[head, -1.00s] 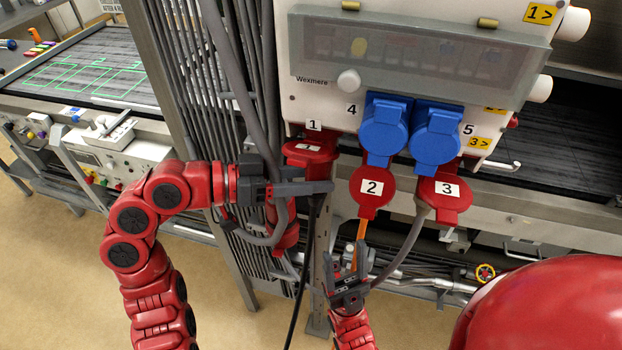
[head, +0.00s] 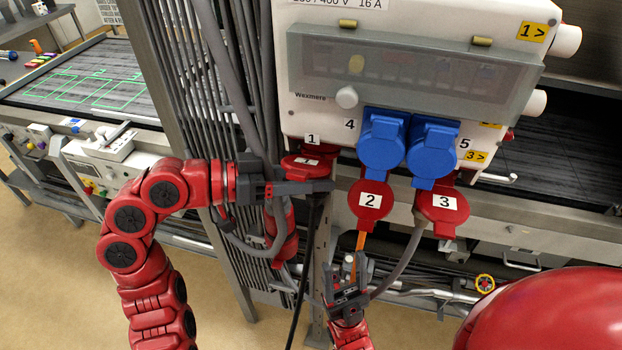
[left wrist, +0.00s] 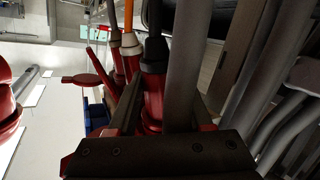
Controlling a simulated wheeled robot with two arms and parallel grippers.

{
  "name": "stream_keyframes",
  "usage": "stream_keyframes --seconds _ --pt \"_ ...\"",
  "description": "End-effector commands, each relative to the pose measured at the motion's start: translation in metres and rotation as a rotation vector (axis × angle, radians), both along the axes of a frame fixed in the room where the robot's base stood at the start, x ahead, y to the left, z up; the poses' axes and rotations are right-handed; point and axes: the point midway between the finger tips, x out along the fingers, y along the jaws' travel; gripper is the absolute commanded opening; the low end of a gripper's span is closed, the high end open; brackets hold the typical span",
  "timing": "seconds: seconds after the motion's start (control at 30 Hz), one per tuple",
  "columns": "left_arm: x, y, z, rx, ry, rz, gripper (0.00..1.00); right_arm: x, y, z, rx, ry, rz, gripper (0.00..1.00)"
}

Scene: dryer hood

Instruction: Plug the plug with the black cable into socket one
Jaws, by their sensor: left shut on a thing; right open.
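My left gripper (head: 300,187) is shut just under socket one, on the red plug with the black cable. In the head view the fingers hide the plug body, and the black cable (head: 304,270) hangs below. The left wrist view shows the red plug (left wrist: 152,98) with its black collar between the fingers. Socket one (head: 305,163) has a red lid marked 1, standing out above the fingers. The plug's front end is hidden, so I cannot tell how deep it sits. My right gripper (head: 347,287) is open and empty below socket two, near the orange cable.
Socket two (head: 370,200) has an orange cable below it. Socket three (head: 441,203) has a grey cable. Two blue sockets (head: 385,145) sit above them on the white box (head: 300,110). Grey conduits (head: 205,110) run close left of socket one.

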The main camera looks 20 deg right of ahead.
Motion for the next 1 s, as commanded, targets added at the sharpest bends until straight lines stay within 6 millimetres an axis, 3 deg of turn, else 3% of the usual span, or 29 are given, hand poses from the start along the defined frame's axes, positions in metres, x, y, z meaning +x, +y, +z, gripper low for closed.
stream_keyframes --seconds 0.07,0.1,0.27,0.77,0.87,1.0 --pt "0.001 0.000 0.004 -0.004 -0.002 0.002 0.00 0.000 0.000 0.001 0.000 0.000 0.000 0.60" --pt "0.001 0.000 0.004 -0.004 -0.001 0.002 0.57 0.000 0.000 0.001 0.000 0.000 0.000 0.60" --pt "0.001 0.000 0.003 -0.002 0.000 0.002 0.85 0.000 0.000 0.001 0.000 0.000 0.000 0.60" --pt "0.001 0.002 0.001 -0.001 0.001 0.003 0.85 0.000 0.000 -0.001 0.000 0.000 0.000 0.60" --pt "0.003 0.011 0.002 -0.003 0.001 0.004 0.85 0.000 0.000 -0.006 0.000 0.000 0.000 0.60" --pt "0.006 0.037 0.003 0.000 0.000 0.006 0.85 0.000 0.000 -0.019 0.000 0.000 0.000 0.60"
